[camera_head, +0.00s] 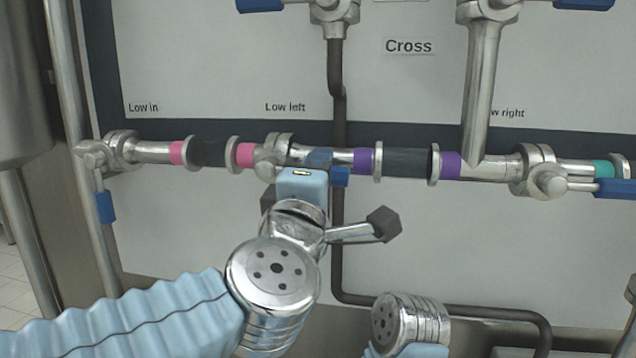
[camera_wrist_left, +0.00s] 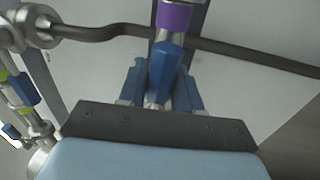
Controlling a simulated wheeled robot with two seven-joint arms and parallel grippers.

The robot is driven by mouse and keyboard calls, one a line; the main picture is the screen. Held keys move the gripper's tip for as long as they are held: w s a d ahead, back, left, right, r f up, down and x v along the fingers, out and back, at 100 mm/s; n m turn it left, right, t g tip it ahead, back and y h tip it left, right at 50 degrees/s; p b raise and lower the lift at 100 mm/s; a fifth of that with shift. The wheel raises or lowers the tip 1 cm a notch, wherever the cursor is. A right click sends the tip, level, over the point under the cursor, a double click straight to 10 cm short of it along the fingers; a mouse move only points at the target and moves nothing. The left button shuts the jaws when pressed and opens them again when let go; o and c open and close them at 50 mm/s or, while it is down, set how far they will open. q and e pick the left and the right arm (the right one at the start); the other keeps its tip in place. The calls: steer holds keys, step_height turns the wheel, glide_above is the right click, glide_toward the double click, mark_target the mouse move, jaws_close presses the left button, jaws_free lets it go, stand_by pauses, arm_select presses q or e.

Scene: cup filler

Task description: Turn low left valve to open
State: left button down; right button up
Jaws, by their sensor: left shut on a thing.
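The low left valve (camera_head: 271,157) sits on the horizontal pipe under the "Low left" label, between pink and purple bands. Its blue lever (camera_head: 318,156) points right, about in line with the pipe, partly hidden by my gripper. My left gripper (camera_head: 322,168) is at the lever from the front and below. In the left wrist view the lever (camera_wrist_left: 169,62) runs toward the purple band, between the blue fingers of my left gripper (camera_wrist_left: 160,88), which is shut on it. My right gripper is not in view.
The low in valve (camera_head: 121,150) at left has its blue lever hanging down. The low right valve (camera_head: 546,178) has its lever pointing right. A dark hose (camera_head: 337,260) runs down behind my left gripper. Pipes with blue levers cross above.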

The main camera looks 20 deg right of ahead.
arm_select(q)
steer(key=shift+r+n, duration=0.3)
steer(key=shift+n, duration=0.1)
steer(key=c, duration=0.9)
jaws_free()
steer(key=b+v, duration=0.1)
steer(key=v, duration=1.2)
steer(key=shift+s, duration=0.35)
steer(key=shift+a+f, duration=0.15)
